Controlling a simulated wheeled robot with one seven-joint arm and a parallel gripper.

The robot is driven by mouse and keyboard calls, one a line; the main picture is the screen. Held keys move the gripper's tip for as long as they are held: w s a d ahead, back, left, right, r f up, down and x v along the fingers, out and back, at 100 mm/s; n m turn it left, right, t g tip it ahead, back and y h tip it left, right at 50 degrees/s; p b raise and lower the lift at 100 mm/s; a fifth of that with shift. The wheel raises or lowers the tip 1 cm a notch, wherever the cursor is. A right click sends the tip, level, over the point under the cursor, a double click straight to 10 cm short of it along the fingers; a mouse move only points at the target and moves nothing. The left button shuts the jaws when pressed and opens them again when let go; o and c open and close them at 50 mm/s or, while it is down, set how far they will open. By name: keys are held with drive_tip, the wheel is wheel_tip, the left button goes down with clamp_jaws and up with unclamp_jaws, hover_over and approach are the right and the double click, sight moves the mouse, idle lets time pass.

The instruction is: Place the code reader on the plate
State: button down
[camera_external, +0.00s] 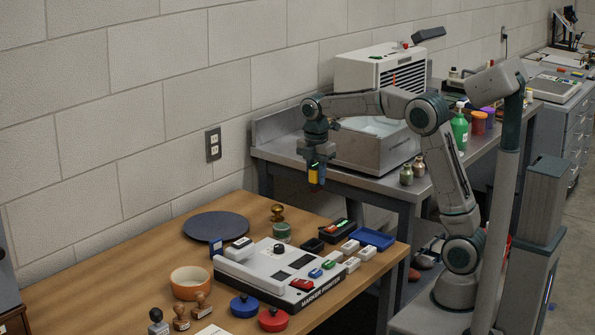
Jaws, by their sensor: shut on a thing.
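My gripper (317,168) points down above the back right part of the wooden table. It is shut on a small yellow and dark thing, which appears to be the code reader (313,177); the fingers hide part of it. It hangs in the air, clear of the table. The plate (215,226) is a flat, round, dark blue-grey disc lying on the table at the back left. Nothing lies on it. My gripper is to the right of the plate and higher up.
A white marker printer (262,283) stands in front of the plate. A small green round tin (282,231) and a brass-coloured stamp (277,212) stand between plate and gripper. An orange bowl (191,283) is in front of the plate. A metal basin (370,150) stands behind my gripper.

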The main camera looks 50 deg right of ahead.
drive_tip(key=w+a+r+p, duration=0.1)
drive_tip(key=w+a+p, duration=0.1)
drive_tip(key=w+p, duration=0.55)
drive_tip(key=p, duration=0.6)
approach(237, 227)
drive_tip(key=shift+f+p, duration=0.4)
drive_tip(key=shift+f, duration=1.65)
drive_tip(key=shift+f, duration=0.1)
drive_tip(key=shift+f, duration=0.15)
drive_tip(key=c, duration=1.2)
unclamp_jaws()
drive_tip(key=shift+o, duration=0.2)
